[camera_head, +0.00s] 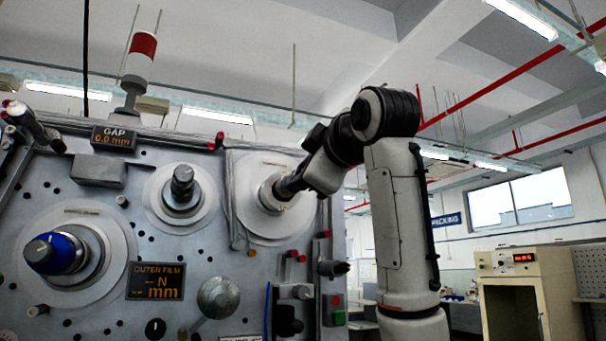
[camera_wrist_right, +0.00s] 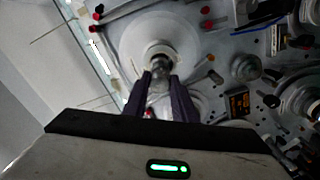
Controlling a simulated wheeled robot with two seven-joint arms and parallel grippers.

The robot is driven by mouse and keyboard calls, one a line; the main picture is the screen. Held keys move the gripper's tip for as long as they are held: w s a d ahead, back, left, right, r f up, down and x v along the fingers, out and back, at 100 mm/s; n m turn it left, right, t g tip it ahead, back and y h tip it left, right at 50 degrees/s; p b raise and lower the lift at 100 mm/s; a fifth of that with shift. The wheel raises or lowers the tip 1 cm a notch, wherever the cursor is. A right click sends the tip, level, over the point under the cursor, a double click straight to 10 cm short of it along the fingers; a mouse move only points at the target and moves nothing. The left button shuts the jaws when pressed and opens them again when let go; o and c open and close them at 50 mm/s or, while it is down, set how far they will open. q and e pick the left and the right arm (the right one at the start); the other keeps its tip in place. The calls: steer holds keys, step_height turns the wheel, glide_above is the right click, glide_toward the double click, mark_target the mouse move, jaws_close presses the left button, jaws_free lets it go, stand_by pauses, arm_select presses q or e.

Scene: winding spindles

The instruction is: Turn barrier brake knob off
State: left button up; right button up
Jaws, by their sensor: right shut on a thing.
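The barrier brake knob is most likely the dark knob (camera_wrist_right: 161,66) at the centre of the large white disc (camera_wrist_right: 140,40) in the right wrist view. I see no label on it. My right gripper (camera_wrist_right: 160,80) is shut on this knob, with one dark finger on each side of it. In the head view, my right gripper (camera_head: 283,190) reaches the metal hub (camera_head: 268,196) of the upper right disc (camera_head: 243,218) on the machine, and covers the knob there. My left gripper is in neither view.
Two other spindles, one with a dark knob (camera_head: 182,180) and one with a blue collar (camera_head: 62,252), stick out of the panel. A display (camera_head: 156,281) reads "OUTER FILM". A round metal knob (camera_head: 218,297) and small red-tipped pegs stand near the disc. A cream cabinet (camera_head: 528,290) stands at right.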

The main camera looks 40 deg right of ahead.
steer(key=shift+n, duration=0.5)
steer(key=o, duration=1)
steer(key=shift+a, duration=0.1)
steer(key=shift+o, duration=0.2)
steer(key=shift+s, duration=0.15)
steer(key=b+v, duration=0.3)
steer(key=v, duration=0.7)
